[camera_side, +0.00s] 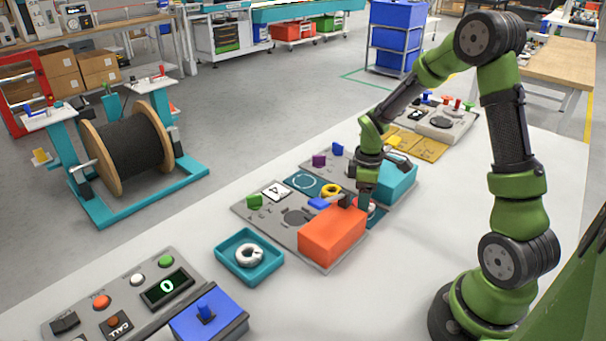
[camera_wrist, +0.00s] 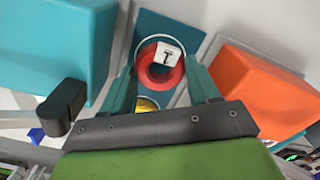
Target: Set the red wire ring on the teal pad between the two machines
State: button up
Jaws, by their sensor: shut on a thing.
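The red wire ring (camera_wrist: 177,78) has a white tag marked with a dark symbol. My gripper (camera_wrist: 164,84) is shut on this ring, a finger at either side. In the wrist view the ring is over the teal pad (camera_wrist: 190,35) and its pale circle. I cannot tell whether it touches the pad. The pad lies between the teal machine (camera_wrist: 60,40) and the orange machine (camera_wrist: 265,90). In the side view my gripper (camera_side: 364,201) is low between the orange machine (camera_side: 332,236) and the teal machine (camera_side: 396,182), and ring and pad are mostly hidden.
A teal tray (camera_side: 231,243) holds a white ring (camera_side: 249,254). The machines stand close on both sides of my gripper.

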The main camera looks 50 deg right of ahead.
jog(key=shift+f, duration=0.25)
jog(key=o, duration=1.2)
notch_tip(320, 180, up, 8)
